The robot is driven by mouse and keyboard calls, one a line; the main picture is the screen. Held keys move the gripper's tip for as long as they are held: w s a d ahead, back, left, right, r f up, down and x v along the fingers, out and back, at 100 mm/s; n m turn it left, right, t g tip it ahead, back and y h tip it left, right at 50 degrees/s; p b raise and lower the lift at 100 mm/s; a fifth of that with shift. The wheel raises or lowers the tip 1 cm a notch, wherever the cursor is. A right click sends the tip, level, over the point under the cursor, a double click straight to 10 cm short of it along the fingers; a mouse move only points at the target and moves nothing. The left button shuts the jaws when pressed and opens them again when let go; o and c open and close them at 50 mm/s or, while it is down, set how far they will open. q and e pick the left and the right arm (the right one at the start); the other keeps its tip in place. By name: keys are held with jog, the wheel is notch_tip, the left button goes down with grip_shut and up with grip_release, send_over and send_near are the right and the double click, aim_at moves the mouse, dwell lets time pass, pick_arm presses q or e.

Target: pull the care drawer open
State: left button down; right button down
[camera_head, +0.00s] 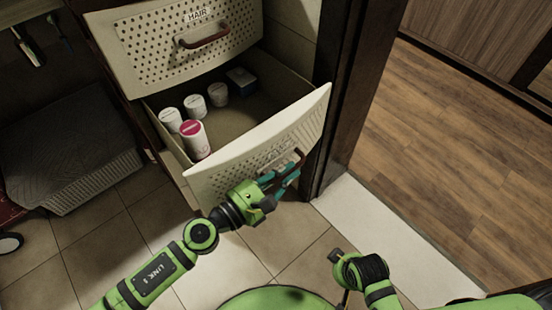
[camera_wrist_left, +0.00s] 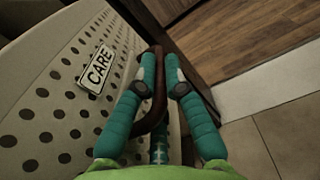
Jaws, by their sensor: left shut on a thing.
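The care drawer (camera_head: 262,150) is a cream perforated drawer that stands pulled out from the cabinet, with its inside showing in the head view. Its front (camera_wrist_left: 62,88) with the CARE label fills the left of the left wrist view. Its brown handle (camera_wrist_left: 158,90) curves between the teal fingers. My left gripper (camera_head: 284,176) is at the drawer front, shut on the handle, and it also shows in the left wrist view (camera_wrist_left: 162,72). My right arm shows at the lower right of the head view, but I cannot make out its fingers.
Inside the drawer are several white tubs, one with a pink lid (camera_head: 190,128), and a blue box (camera_head: 241,80). The HAIR drawer (camera_head: 185,42) is above. A dark door frame (camera_head: 352,100) stands close on the right. A woven basket (camera_head: 80,180) is at left.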

pick_arm(q)
jog(key=shift+s+d+r, duration=0.15)
jog(key=shift+s+d, duration=0.1)
pick_arm(e)
jog(key=shift+f, duration=0.3)
jog(key=shift+s, duration=0.1)
pick_arm(q)
jog(key=c, duration=1.3)
grip_release()
jog(key=v, duration=1.2)
